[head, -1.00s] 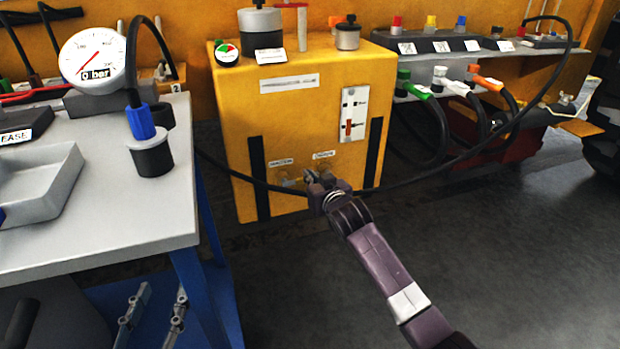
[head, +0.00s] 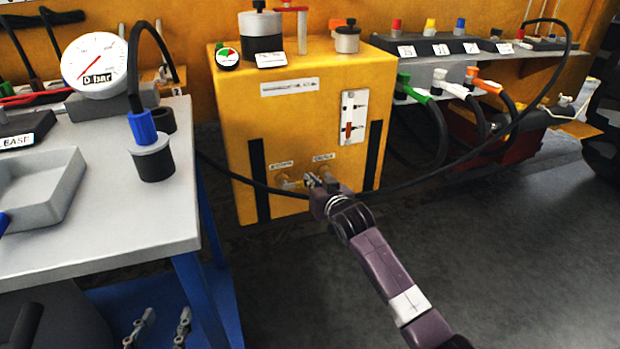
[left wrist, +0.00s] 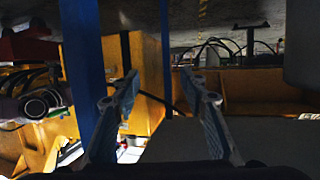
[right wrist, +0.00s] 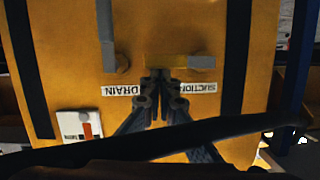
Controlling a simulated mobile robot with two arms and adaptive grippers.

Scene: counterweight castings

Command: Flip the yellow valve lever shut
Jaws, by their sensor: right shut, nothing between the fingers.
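The yellow valve lever (right wrist: 166,61) lies level across the picture in the right wrist view, beside a grey fitting (right wrist: 202,35) near the SUCTION label. In the head view, the brass valve (head: 288,182) is low on the yellow tank's front. My right gripper (right wrist: 161,78) is shut and empty, its fingertips at the lever's edge; I cannot tell whether they touch. It also shows in the head view (head: 317,181), hiding part of the valves. My left gripper (left wrist: 160,85) is open and empty; in the head view its fingers (head: 160,328) show low at left.
A second valve (right wrist: 122,62) stands by the DRAIN label. A black hose (head: 420,183) sags past the tank (head: 290,110) and crosses the right wrist view. A grey table (head: 110,235) with a gauge stands left. The floor at right is clear.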

